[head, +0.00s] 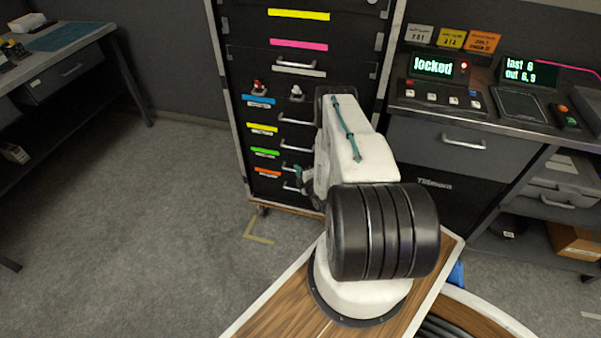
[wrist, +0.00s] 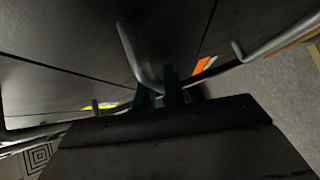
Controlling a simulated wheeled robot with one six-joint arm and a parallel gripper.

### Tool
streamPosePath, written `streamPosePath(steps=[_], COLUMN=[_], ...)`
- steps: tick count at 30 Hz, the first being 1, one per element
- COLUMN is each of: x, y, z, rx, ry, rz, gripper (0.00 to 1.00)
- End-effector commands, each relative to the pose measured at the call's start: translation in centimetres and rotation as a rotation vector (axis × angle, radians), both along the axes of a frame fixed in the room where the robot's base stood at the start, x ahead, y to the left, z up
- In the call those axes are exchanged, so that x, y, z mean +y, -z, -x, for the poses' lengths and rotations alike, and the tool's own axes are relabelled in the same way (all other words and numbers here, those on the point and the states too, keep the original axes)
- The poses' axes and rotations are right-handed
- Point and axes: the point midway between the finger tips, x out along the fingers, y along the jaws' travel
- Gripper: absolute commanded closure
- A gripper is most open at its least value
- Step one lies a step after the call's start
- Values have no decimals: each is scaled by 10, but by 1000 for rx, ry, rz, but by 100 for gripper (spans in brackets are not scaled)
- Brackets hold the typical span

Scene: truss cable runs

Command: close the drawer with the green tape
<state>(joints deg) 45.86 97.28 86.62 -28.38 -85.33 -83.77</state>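The green tape (head: 265,152) marks a drawer low in the dark cabinet, between the yellow-taped and orange-taped drawers. Its handle (head: 294,149) shows just right of the tape, partly behind my arm. I cannot tell from the head view how far this drawer stands out. My gripper (head: 304,177) is low in front of the cabinet, mostly hidden by my arm. In the wrist view, my gripper's dark green fingers (wrist: 162,93) are close to a grey bar handle (wrist: 139,55); contact and finger gap are unclear. Green tape is not visible there.
Orange tape (wrist: 203,66) and yellow tape (wrist: 98,106) flank the fingers in the wrist view. Other handles project nearby. A control bench (head: 440,125) stands right of the cabinet, a desk (head: 60,50) far left. Floor (head: 170,210) left of the cabinet is clear.

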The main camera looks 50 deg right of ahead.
Motion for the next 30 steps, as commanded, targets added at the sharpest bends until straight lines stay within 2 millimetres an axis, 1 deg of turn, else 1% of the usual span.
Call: streamPosePath(steps=[1, 2, 10, 13, 17, 21, 24, 27, 30], x=[-4, -4, -4, -3, 2, 10, 16, 19, 21], y=[-2, -2, -4, -4, -5, -7, -9, -10, -11], z=[-2, -2, -2, 2, 19, 44, 58, 68, 73], rx=[-3, -3, -7, -6, -3, 0, 1, 1, 2], ry=[4, 4, 3, 4, 5, 6, 4, 4, 3], rz=[5, 5, 7, 6, 4, 1, 0, 1, 1], gripper=[76, 67, 67, 67, 67, 67, 67, 67, 67])
